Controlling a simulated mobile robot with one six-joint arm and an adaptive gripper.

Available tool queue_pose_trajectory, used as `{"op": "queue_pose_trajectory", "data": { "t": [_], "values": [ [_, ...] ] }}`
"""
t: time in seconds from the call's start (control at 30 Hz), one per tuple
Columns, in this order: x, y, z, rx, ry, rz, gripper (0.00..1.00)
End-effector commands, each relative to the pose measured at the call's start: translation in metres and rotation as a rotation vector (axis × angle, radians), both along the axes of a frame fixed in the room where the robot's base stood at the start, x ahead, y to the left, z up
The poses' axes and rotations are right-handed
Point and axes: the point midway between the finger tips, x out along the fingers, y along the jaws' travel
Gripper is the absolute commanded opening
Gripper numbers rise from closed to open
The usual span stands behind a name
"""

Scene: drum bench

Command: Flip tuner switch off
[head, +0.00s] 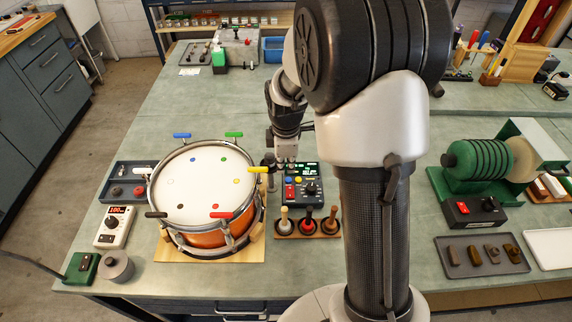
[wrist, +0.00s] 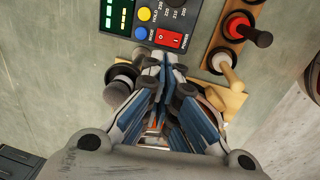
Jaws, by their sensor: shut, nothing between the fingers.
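The tuner, a dark box (head: 312,174) with a lit green display, stands on the bench right of the drum. My gripper (head: 284,164) is shut and empty beside the tuner's left edge in the head view. In the wrist view my gripper's fingertips (wrist: 165,68) appear just short of the red switch; contact cannot be told.
The drum (head: 200,180) on a wooden base stands close on the left. A wooden rack (head: 318,236) with several mallets sits in front of the tuner. A round dark-and-grey object (wrist: 122,88) is beside my fingers. A green grinding machine (head: 478,162) stands far right.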

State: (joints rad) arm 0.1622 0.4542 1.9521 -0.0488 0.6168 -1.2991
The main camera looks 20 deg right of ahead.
Motion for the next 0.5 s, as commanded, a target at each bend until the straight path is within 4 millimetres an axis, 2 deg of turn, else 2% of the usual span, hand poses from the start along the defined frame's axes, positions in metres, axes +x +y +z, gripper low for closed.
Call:
{"op": "queue_pose_trajectory", "data": {
  "t": [0.03, 0.2, 0.33, 0.5],
  "values": [
    [0.0, -0.001, -0.017, 0.001, 0.005, 0.0, 0.0],
    [0.005, -0.002, -0.053, 0.001, 0.004, 0.0, 0.0],
    [0.007, -0.003, -0.076, 0.0, 0.003, 0.0, 0.0],
    [0.01, -0.004, -0.095, -0.001, 0.001, 0.0, 0.0]
  ]
}}
